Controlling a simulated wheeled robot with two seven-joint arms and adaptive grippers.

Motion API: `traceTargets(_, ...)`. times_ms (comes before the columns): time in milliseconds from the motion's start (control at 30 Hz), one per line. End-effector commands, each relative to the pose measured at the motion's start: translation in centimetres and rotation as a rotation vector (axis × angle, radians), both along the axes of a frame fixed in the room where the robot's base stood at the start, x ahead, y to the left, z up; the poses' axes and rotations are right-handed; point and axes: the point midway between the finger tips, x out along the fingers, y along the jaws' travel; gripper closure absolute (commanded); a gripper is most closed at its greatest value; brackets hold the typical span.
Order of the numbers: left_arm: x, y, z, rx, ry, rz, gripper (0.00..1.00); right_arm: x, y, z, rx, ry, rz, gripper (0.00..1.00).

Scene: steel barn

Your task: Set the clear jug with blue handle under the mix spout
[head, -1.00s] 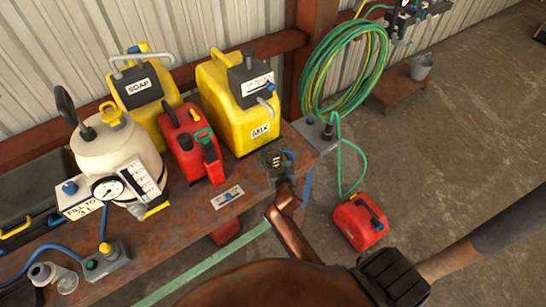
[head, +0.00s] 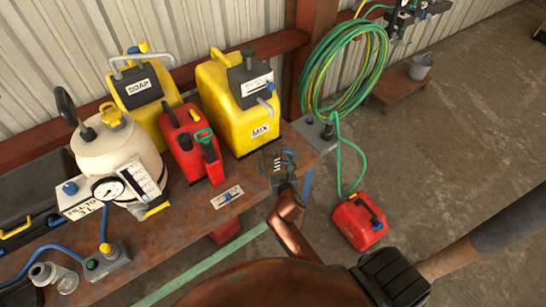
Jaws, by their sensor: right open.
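The mix container (head: 222,100) is a yellow jug with a MIX label, standing on the bench. Its grey spout (head: 265,103) sticks out near the front right, below a dark block with a blue knob. My right gripper (head: 278,160) is open at the bench's right end, in front of and below the spout. A narrow blue upright strip (head: 308,181) shows just right of the gripper; I cannot tell whether it is the jug's handle. The clear jug is not clearly made out; the gripper may hide it. My left gripper is not in view.
A red can (head: 192,145), yellow soap container (head: 145,100) and white tank (head: 115,150) with gauge crowd the bench (head: 180,225). Another red can (head: 360,222) and a green hose (head: 318,75) are to the right.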

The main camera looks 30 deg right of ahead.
Motion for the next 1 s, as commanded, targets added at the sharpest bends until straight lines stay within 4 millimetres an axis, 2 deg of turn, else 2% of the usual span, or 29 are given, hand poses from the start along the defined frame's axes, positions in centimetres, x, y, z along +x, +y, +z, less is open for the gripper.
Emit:
traceTargets(33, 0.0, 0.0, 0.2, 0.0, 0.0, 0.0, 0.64, -1.2, 0.3, 0.4, -0.003, 0.002, 0.001, 0.26)
traceTargets(200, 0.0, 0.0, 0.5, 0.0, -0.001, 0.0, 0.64, -4.4, 1.4, 1.4, -0.002, 0.002, 0.001, 0.26)
traceTargets(400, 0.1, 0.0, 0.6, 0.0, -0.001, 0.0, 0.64, -7.1, 2.3, 2.3, -0.001, 0.0, -0.001, 0.26)
traceTargets(567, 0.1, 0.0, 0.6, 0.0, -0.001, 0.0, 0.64, -7.9, 2.6, 2.6, 0.0, -0.001, 0.0, 0.26)
traceTargets(867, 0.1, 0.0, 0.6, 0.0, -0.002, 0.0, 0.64, -8.0, 2.6, 2.7, 0.0, -0.001, -0.001, 0.26)
traceTargets(1000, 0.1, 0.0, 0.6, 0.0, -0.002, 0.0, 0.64, -8.6, 2.0, 2.1, 0.081, -0.001, -0.04, 0.26)
